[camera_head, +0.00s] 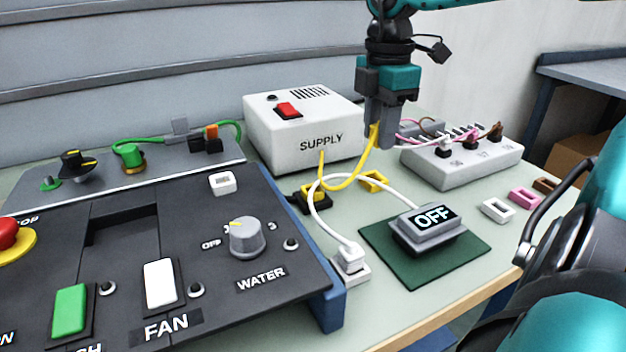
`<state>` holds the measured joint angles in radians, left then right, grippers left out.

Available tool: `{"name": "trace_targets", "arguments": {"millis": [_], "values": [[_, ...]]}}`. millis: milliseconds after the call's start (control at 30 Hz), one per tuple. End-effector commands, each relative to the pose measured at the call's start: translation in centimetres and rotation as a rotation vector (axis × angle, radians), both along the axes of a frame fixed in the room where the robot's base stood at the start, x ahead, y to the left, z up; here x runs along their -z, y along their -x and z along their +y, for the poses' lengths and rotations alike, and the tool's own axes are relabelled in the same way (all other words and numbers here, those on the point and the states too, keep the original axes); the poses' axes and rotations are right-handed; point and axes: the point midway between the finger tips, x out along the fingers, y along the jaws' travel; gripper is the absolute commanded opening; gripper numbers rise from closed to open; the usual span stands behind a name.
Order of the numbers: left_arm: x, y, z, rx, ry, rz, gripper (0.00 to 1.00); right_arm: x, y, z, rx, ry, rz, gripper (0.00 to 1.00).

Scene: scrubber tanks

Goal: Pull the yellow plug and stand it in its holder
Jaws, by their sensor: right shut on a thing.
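My right gripper (384,118) hangs fingers-down above the bench, right of the SUPPLY box (290,146). It is shut on the yellow plug (375,130), mostly hidden by the fingers. The yellow cord (347,186) loops down from it and back to the front of the SUPPLY box. A yellow holder frame (373,180) lies on the bench below the gripper, apart from the plug. A black socket block (314,204) with yellow marking sits left of it. My left gripper is out of view.
A white strip (455,178) with several plugs and cords stands right of the gripper. A display reading OFF (432,218) sits on a green mat (468,251). A white plug (351,253) and its arching cord stand in front. White (497,210) and pink (524,199) frames lie right.

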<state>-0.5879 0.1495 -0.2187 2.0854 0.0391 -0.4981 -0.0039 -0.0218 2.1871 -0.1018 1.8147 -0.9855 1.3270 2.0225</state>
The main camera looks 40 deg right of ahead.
Motion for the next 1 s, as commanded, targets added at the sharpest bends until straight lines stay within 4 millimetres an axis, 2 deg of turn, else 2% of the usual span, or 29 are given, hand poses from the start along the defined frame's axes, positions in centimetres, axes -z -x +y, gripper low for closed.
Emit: {"name": "trace_targets", "arguments": {"millis": [533, 1000], "values": [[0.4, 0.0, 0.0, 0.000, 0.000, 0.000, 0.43, 0.3, 0.0, 0.0, 0.000, 0.001, 0.000, 0.00], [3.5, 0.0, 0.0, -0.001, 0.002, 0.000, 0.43, 3.9, 0.0, 0.0, 0.001, 0.001, 0.001, 0.00]]}}
